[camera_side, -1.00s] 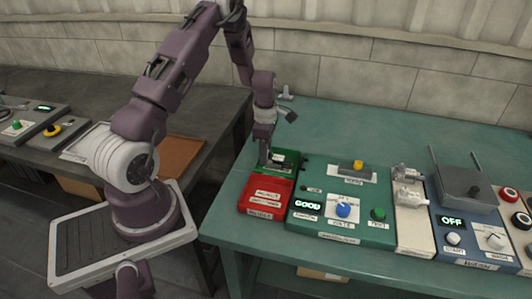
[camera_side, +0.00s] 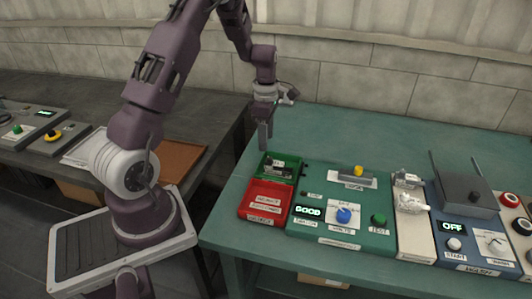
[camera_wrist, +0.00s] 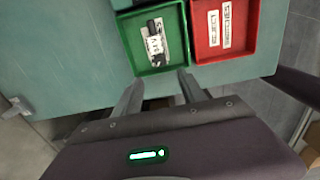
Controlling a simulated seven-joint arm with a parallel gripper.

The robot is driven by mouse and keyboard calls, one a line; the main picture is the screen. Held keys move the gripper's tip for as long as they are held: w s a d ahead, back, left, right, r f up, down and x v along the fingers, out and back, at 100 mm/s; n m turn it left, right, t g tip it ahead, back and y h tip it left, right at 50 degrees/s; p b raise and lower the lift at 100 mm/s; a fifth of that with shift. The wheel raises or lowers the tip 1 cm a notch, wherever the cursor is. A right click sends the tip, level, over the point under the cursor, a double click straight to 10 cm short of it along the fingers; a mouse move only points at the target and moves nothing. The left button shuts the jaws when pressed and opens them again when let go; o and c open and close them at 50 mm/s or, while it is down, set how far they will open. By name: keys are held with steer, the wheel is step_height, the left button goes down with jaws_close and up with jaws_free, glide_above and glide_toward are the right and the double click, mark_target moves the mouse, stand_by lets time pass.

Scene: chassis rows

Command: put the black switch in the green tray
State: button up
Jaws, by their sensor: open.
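The green tray (camera_side: 298,172) sits at the left of the teal bench. It also shows at the top of the wrist view (camera_wrist: 125,45), with a white label on its floor. A small black switch (camera_wrist: 152,27) lies inside the green tray, partly over the label. In the side view dark shapes show in the tray, small and hard to make out. My gripper (camera_side: 265,138) is open and empty, raised above the tray's back left corner. In the wrist view its fingers (camera_wrist: 160,82) are apart, just outside the tray's near wall.
A red tray (camera_side: 246,206) adjoins the green one, with labels inside and nothing else visible. A green test panel (camera_side: 375,219) with a blue knob stands to the right, then more fixtures and a blue box (camera_side: 480,236). The bench behind is clear.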

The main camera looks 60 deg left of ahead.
steer(key=s+d+r+m+t, duration=0.1)
steer(key=s+d+r+m, duration=0.1)
steer(key=d+r+m, duration=0.55)
steer(key=s+d+r+m+t, duration=0.15)
steer(key=d+r, duration=0.35)
steer(key=r, duration=0.5)
steer(key=s+d+r+m+t, duration=0.1)
steer(key=s+d+r+m, duration=0.1)
steer(key=s+d+m, duration=0.3)
steer(key=s+d+r+m+t, duration=0.2)
steer(key=s+d+m, duration=0.3)
steer(key=s+m, duration=0.8)
steer(key=shift+d+r, duration=0.2)
steer(key=shift+d, duration=0.15)
steer(key=shift+s, duration=0.1)
